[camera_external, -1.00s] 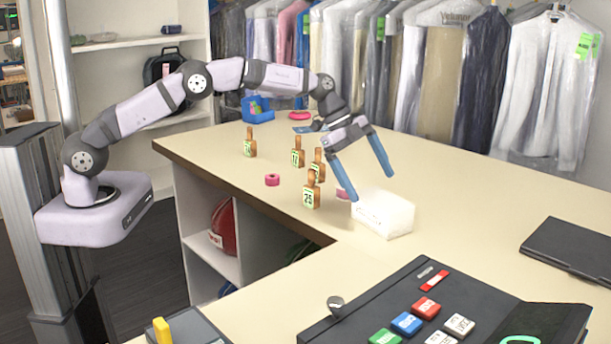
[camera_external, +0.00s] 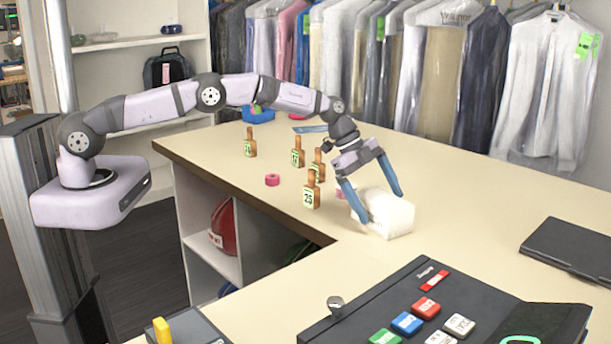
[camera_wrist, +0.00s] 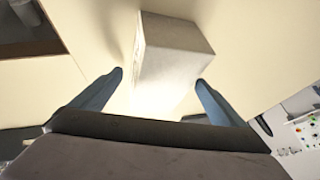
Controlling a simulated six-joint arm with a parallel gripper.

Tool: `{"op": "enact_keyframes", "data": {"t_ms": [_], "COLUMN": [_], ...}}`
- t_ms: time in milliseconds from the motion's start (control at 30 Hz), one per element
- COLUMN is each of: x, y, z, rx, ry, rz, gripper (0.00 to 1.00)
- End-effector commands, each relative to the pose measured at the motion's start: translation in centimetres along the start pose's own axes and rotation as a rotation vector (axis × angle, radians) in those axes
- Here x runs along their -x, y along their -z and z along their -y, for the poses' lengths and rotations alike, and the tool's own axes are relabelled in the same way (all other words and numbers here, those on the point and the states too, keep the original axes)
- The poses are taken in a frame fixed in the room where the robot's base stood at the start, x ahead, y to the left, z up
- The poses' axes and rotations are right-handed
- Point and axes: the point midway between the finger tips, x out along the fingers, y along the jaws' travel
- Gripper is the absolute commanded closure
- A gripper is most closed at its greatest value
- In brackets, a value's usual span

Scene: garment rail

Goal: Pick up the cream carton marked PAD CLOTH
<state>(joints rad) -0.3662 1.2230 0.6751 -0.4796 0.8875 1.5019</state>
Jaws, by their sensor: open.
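The cream carton (camera_external: 392,222) sits on the cream counter near its inner corner, and its marking is not readable now. My gripper (camera_external: 382,208) is open, with its blue fingers reaching down to the carton, one in front of its left part and one by its upper edge. In the wrist view the carton (camera_wrist: 170,55) lies ahead and between the spread fingertips (camera_wrist: 160,78). No finger is clearly pressing on it.
Several wooden numbered tags (camera_external: 311,192) stand left of the carton, with a pink roll (camera_external: 272,180) near them. A black cash-drawer unit with coloured keys (camera_external: 408,322) lies in front. A black folder (camera_external: 575,250) lies at right. The counter (camera_external: 470,215) right of the carton is clear.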

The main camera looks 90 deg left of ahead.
Motion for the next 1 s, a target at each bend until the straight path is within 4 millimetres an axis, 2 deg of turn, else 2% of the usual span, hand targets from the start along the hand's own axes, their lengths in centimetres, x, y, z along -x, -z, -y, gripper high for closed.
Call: {"op": "enact_keyframes", "data": {"t_ms": [267, 400, 467, 533, 567, 867, 900, 933, 1000], "x": [-0.12, -0.12, -0.12, -0.06, -0.06, 0.00, 0.08, 0.16, 0.41], "y": [0.00, 0.00, -0.01, 0.05, 0.05, 0.09, 0.14, 0.19, 0.35], "z": [0.01, 0.00, -0.01, 0.05, 0.04, 0.03, 0.07, 0.11, 0.22], "rx": [0.000, 0.000, 0.000, 0.000, 0.000, 0.000, 0.000, 0.000, -0.001], "ry": [0.001, 0.000, 0.000, 0.002, 0.002, 0.000, 0.001, 0.001, 0.003], "rz": [0.000, 0.000, 0.000, -0.001, -0.001, -0.001, -0.001, -0.001, -0.002], "gripper": [0.06, 0.39, 0.53, 0.53, 0.58, 0.58, 0.63, 0.64, 0.77]}}
